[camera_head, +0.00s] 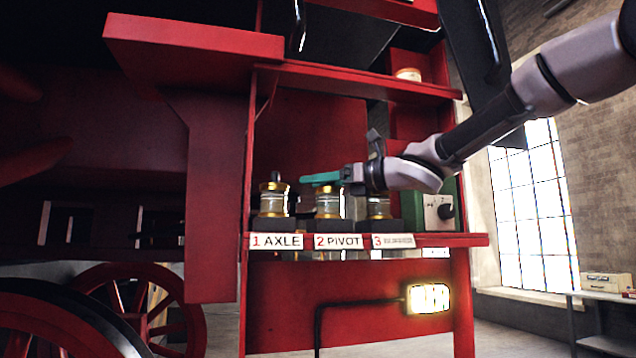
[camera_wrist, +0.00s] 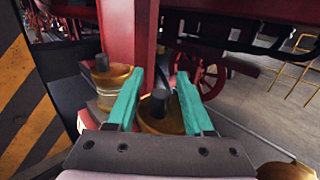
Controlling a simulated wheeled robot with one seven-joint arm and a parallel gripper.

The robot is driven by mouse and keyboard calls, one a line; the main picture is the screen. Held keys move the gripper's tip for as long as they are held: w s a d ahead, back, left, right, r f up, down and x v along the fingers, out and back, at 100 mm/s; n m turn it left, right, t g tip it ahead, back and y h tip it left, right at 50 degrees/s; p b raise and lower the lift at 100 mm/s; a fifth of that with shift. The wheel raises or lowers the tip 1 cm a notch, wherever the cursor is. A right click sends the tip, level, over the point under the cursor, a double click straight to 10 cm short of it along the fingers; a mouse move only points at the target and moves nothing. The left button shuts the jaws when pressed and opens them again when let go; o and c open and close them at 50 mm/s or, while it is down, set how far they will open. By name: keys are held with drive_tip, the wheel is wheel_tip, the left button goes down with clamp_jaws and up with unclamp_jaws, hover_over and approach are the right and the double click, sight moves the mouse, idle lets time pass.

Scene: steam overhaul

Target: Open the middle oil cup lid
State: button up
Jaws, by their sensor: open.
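The middle oil cup (camera_head: 328,204), brass and glass, stands on a shelf above the label 2 PIVOT. In the wrist view its round brass lid (camera_wrist: 163,122) with a black knob (camera_wrist: 159,100) lies between and below my teal fingers. In the wrist view my gripper (camera_wrist: 159,76) is open, with one finger on each side of the knob. Whether a finger touches it I cannot tell. The lid looks closed.
The axle cup (camera_head: 273,198) with its black knob stands close on the left, and a third cup (camera_head: 379,207) on the right, under my wrist. A green box with a dial (camera_head: 440,212) stands at the right.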

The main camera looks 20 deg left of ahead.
drive_tip(key=shift+a, duration=0.1)
clamp_jaws()
idle(0.3)
drive_tip(key=m+h, duration=0.1)
drive_tip(key=w+r+m+h, duration=0.1)
drive_tip(key=shift+a+g+h, duration=0.2)
drive_tip(key=shift+g+h, duration=0.2)
drive_tip(key=m+g+h, duration=0.1)
drive_tip(key=w+m+g+h, duration=0.1)
drive_tip(key=shift+a+r+m, duration=0.1)
drive_tip(key=shift+a+m, duration=0.25)
drive_tip(key=shift+m, duration=0.05)
drive_tip(key=shift+w+a+f+m+g+h, duration=0.2)
drive_tip(key=shift+w+m+g+h, duration=0.1)
drive_tip(key=shift+m+g+h, duration=0.45)
drive_tip(key=shift+w+a+f+m+g+h, duration=0.15)
drive_tip(key=shift+w+m+g+h, duration=0.25)
drive_tip(key=shift+g+h, duration=0.45)
drive_tip(key=shift+w+a+f+m+g+h, duration=0.1)
drive_tip(key=shift+w+a+m+g+h, duration=0.1)
drive_tip(key=shift+m+g+h, duration=0.65)
drive_tip(key=shift+g, duration=0.25)
